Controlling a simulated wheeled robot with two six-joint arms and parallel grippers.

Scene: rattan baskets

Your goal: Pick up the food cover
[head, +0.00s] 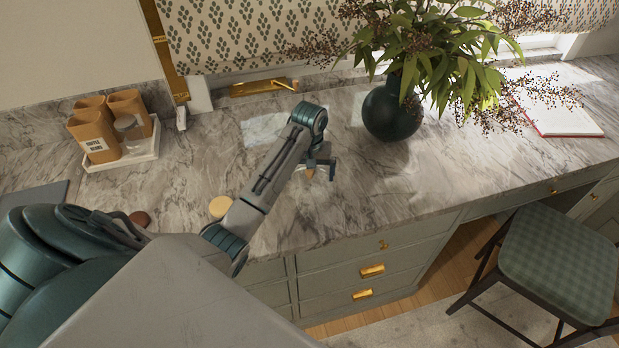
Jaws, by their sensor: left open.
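I cannot pick out a food cover in the head view. My left arm reaches in from the left over the marble counter (380,194). My left gripper (321,171) is open above the middle of the counter, left of the plant vase. A small orange-brown bit shows beside its fingers, too small and too covered to identify. My arm hides part of the counter behind and below it. My right gripper is not in view.
A dark green vase (391,113) with leafy branches stands right of my gripper. A white tray (122,158) holds tan canisters (92,132) at the left. A pale round item (220,207) and a reddish-brown one (140,218) lie near my arm. An open book (556,118) and chair (560,262) are right.

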